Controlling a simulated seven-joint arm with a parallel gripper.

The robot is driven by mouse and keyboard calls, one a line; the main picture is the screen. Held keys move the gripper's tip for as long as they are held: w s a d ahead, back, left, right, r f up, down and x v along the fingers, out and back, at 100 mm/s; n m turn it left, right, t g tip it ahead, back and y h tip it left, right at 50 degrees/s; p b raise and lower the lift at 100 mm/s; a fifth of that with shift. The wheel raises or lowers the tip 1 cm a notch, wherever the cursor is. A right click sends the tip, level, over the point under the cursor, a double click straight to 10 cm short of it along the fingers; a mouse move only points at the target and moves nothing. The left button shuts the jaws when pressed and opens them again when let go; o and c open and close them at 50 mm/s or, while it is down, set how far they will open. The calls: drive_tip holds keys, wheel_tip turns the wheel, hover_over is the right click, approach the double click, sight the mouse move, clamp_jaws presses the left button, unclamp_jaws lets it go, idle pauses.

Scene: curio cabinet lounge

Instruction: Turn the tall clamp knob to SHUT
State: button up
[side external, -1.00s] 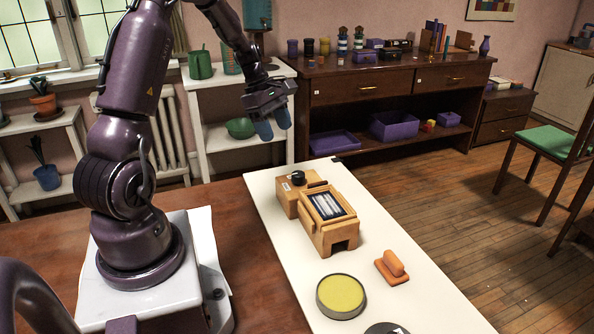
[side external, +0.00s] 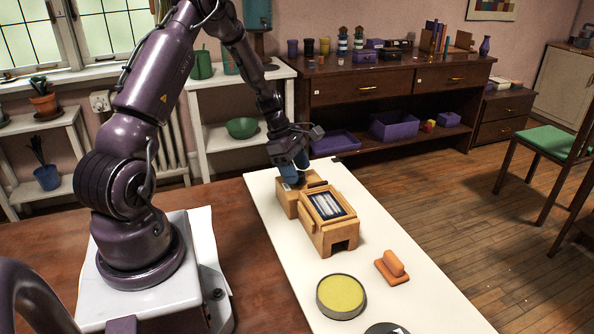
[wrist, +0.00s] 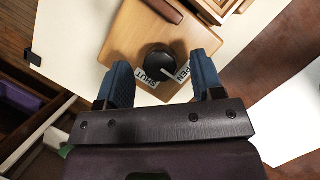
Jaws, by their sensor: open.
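A wooden box device (side external: 330,222) stands on the white board, with a smaller wooden block (side external: 285,206) at its far end. The round black clamp knob (wrist: 158,62) is on that block in the wrist view, with a SHUT label (wrist: 148,76) at its lower left and an OPEN label (wrist: 184,72) at its lower right. A light line on the knob appears to point toward OPEN. My gripper (wrist: 163,68) is open, its blue fingers on either side of the knob; I cannot tell whether they touch it. In the side view my gripper (side external: 291,172) hides the knob.
An orange-handled block (side external: 392,266) and a round yellow-topped pad (side external: 341,295) lie on the white board (side external: 420,310), nearer the camera. A brown cabinet (side external: 400,90) stands behind.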

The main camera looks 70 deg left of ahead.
drive_tip(key=shift+w+d+f, duration=0.15)
drive_tip(key=shift+f, duration=0.2)
drive_tip(key=c, duration=0.9)
